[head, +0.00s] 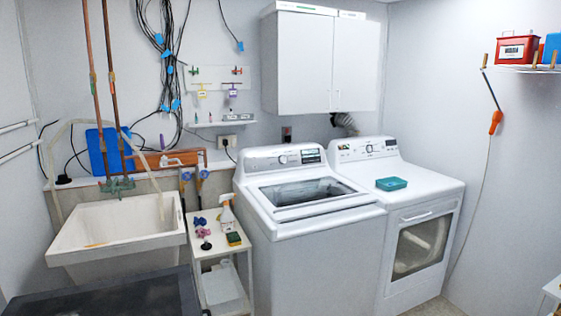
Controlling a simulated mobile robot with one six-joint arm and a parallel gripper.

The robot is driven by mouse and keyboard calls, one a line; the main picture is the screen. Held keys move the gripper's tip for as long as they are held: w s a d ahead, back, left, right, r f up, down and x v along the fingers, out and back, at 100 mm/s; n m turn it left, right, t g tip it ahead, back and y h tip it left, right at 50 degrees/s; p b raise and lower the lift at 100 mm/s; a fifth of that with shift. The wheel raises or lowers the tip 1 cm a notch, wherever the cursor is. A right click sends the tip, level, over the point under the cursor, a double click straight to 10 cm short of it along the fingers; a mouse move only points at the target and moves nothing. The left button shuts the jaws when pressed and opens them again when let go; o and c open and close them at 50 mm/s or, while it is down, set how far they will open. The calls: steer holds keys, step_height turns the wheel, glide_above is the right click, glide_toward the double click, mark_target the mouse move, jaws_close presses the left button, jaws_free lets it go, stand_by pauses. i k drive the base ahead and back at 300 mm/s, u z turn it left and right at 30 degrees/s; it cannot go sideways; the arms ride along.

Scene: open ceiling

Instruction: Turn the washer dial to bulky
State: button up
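The washer (312,226) is a white top-loader with a dark glass lid (306,191), standing in the middle of the head view against the back wall. Its lid looks closed. Its grey control panel (262,162) runs along the back top edge. A small round dial (283,160) shows near the panel's middle, left of a dark display (310,156). The dial's pointer and its labels, including bulky, are too small to read. My gripper is not in view.
A white dryer (428,205) with a teal box (391,184) on top stands right of the washer. Left are a small white cart (236,246) with a spray bottle (227,212) and a utility sink (120,228). A white cabinet (305,62) hangs above. Little floor shows.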

mark_target(282, 159)
steer(key=z, duration=0.05)
steer(key=i, duration=1)
steer(key=u, duration=0.05)
